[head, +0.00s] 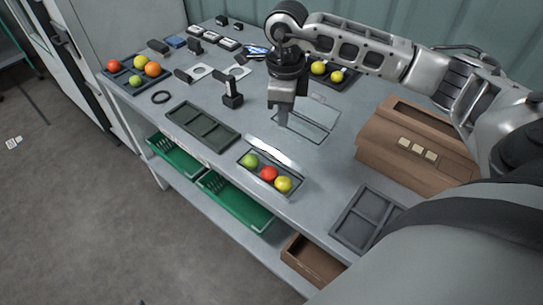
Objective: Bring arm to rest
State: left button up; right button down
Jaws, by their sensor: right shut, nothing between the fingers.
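My right arm reaches in from the right over the bench. My right gripper (283,117) points down above the middle of the bench, shut and empty. Just in front of it is a small tray (243,164) holding a green, a red and a yellow tomato in a row. An empty dark tray with compartments (203,129) lies to its left. A thin pale outlined rectangle (306,118) lies on the bench to the right of the gripper. My left gripper does not show.
A brown box (372,153) stands at right, close under my arm. An empty grey tray (366,217) lies at the front right. A tray of several tomatoes (123,72) is at the far left. Green crates (236,203) sit below the bench (330,190). A small black stand (232,100) rises mid-bench.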

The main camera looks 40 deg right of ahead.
dwell(0.3)
